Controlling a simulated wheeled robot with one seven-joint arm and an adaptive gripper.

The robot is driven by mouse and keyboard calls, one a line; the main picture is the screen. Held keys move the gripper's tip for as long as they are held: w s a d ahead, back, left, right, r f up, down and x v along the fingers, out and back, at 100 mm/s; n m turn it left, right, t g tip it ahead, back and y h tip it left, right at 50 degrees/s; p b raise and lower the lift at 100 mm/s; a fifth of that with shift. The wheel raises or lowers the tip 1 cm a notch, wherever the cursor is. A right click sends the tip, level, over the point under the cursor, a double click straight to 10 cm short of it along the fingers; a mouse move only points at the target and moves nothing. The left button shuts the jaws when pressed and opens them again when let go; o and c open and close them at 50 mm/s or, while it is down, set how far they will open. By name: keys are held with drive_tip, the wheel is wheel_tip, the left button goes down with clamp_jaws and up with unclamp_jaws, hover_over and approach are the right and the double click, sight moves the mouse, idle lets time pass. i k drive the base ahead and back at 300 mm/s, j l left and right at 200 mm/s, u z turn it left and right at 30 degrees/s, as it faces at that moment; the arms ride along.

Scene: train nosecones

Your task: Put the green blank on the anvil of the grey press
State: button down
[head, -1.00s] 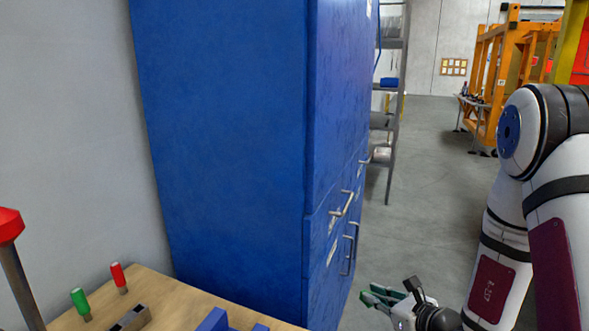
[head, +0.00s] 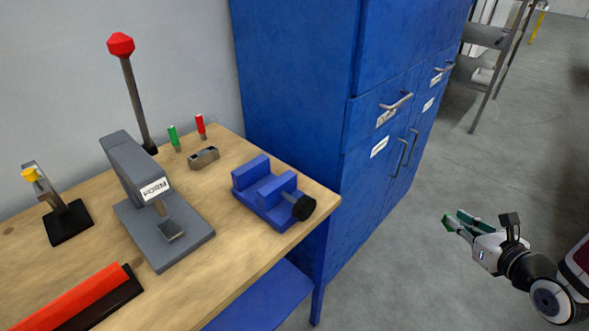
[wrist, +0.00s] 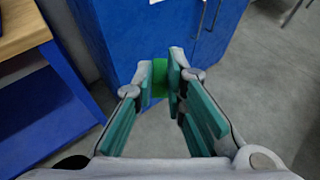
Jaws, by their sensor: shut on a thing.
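The grey press (head: 135,170) stands on the wooden workbench at the left of the head view, with a white label on its head. Its small anvil (head: 171,231) sits on the base plate below the ram. My gripper (head: 457,222) is out over the floor at the right, well away from the bench and press. In the wrist view my gripper (wrist: 161,79) is shut on the green blank (wrist: 160,77), held between the fingertips. Part of the blank is hidden by the fingers. In the head view the blank is hard to tell from the teal fingers.
A blue vise (head: 262,198) with a black knob stands near the bench's right end. A red-tipped lever (head: 121,45), a red bar (head: 80,300) and a yellow-topped clamp (head: 62,205) are also there. A blue cabinet (head: 290,80) adjoins the bench; grey floor (head: 400,275) is open.

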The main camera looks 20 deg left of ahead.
sight(169, 229)
drive_tip(key=k+l+u, duration=0.35)
drive_tip(key=l, duration=0.25)
drive_tip(key=k+l+u, duration=0.35)
drive_tip(key=i+u, duration=0.1)
drive_tip(key=u, duration=1.45)
drive_tip(key=i, duration=0.85)
drive_tip(key=j+u, duration=0.05)
drive_tip(key=j, duration=0.05)
